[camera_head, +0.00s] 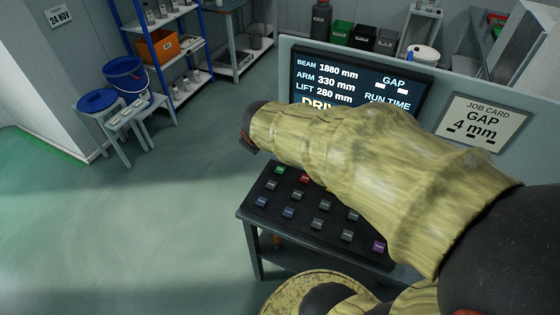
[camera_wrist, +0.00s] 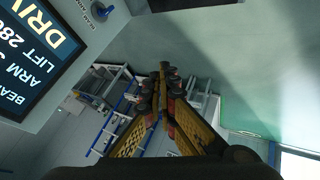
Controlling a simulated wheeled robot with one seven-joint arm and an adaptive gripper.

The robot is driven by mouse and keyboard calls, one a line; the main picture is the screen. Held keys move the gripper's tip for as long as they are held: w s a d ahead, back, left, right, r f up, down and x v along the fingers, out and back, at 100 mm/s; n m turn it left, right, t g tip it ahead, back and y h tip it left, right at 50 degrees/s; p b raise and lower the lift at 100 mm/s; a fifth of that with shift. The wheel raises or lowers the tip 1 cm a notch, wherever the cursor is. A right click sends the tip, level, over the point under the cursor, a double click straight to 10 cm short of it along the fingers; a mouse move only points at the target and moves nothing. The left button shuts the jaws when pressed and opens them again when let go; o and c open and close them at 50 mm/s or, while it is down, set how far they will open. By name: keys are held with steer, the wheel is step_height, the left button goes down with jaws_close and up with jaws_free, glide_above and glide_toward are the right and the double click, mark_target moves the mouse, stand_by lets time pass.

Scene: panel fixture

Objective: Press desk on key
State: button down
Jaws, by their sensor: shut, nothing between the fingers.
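The desk (camera_head: 262,232) is a dark panel with rows of small keys. A green key (camera_head: 280,170) sits at its far left corner, with a red key (camera_head: 305,179) to its right. A purple key (camera_head: 379,246) is at the near right. No key labels are readable, and my arm hides part of the far rows. My gripper's dark tip (camera_head: 249,142) shows past the arm's yellow cover, up and left of the green key in the picture. In the wrist view my gripper (camera_wrist: 163,72) is shut and empty, its yellow fingers meeting; no keys show there.
A screen (camera_head: 340,75) and a job card reading "GAP 4 mm" (camera_head: 482,122) stand behind the desk. The wrist view shows the screen (camera_wrist: 30,50) and a blue knob (camera_wrist: 104,12) beside it. Shelves (camera_head: 175,45) and blue buckets (camera_head: 126,75) stand back left. The left floor is clear.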

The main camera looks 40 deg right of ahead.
steer(key=w+d+f+n+p, duration=0.2)
steer(key=w+d+p, duration=0.25)
steer(key=d, duration=0.35)
steer(key=n+t+y+p, duration=0.2)
steer(key=n+y+p, duration=0.35)
steer(key=p, duration=0.25)
glide_above(279, 171)
step_height(279, 171, down, 14)
steer(key=shift+r+h, duration=0.15)
steer(key=shift+h, duration=0.3)
steer(key=shift+d, duration=0.1)
step_height(279, 171, down, 7)
steer(key=b, duration=0.7)
steer(key=shift+f+b, duration=0.5)
steer(key=shift+f, duration=0.4)
steer(key=shift+f, duration=0.4)
